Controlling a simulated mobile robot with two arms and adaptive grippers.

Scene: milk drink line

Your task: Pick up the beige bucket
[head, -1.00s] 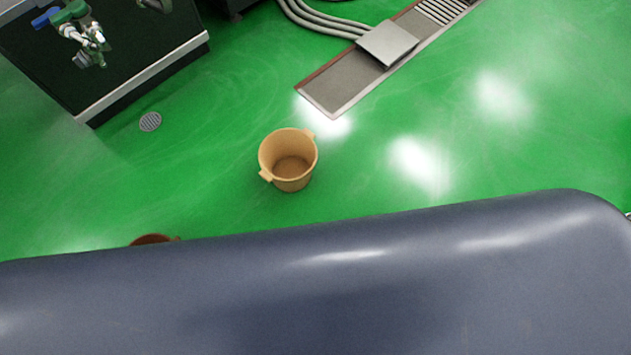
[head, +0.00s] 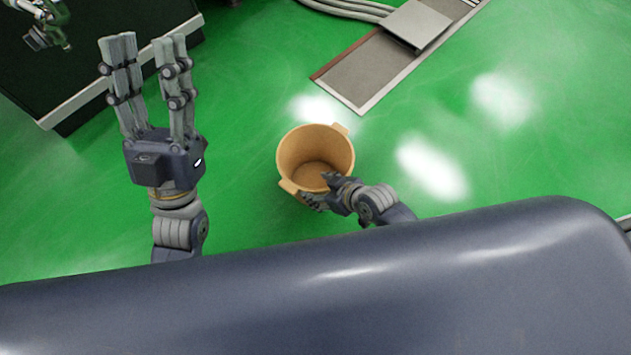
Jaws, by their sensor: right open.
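The beige bucket (head: 305,150) stands upright on the green floor near the middle of the head view. It looks empty, and it has a handle lug at its upper right rim and another at its lower left. My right gripper (head: 321,189) is open at the bucket's near side and overlaps its lower wall in the picture. I cannot tell whether it touches the bucket. My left gripper (head: 143,47) is raised at the left, well apart from the bucket, with its fingers spread and nothing between them.
A floor drain channel (head: 365,75) with a metal plate (head: 415,24) lies beyond the bucket. The floor at the right is clear.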

